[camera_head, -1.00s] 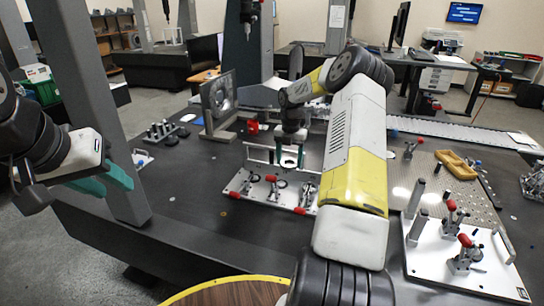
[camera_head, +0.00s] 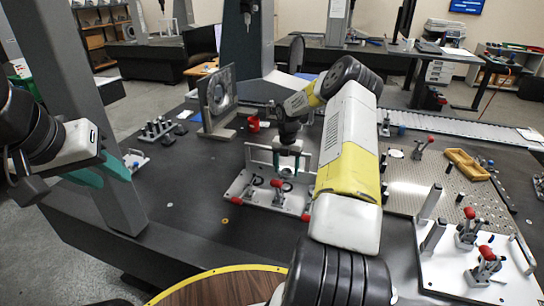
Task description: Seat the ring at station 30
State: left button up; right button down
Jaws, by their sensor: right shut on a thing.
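My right gripper (camera_head: 287,162) comes down over a white fixture plate (camera_head: 242,186) with red-handled clamps (camera_head: 277,184). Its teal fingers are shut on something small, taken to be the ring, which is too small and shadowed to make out. I cannot tell whether the fingers touch the plate. A metal frame stands at the plate's back, close to the fingers. Several dark round shapes lie on the plate, and my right forearm hides its right end. Station numbers cannot be read. My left gripper (camera_head: 103,172) is at the left, apart from the fixture, with teal fingers apart and empty.
A rack of pins (camera_head: 157,130) is at the left. A perforated plate (camera_head: 440,195), a yellow tray (camera_head: 466,164) and another clamp plate (camera_head: 460,280) are at the right. A grey post (camera_head: 75,100) rises near my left arm.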

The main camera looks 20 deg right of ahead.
aim_at(286, 186)
jog(key=shift+f, duration=2.5)
jog(key=shift+f, duration=0.65)
jog(key=shift+c, duration=1.3)
grip_release()
notch_tip(286, 186, up, 8)
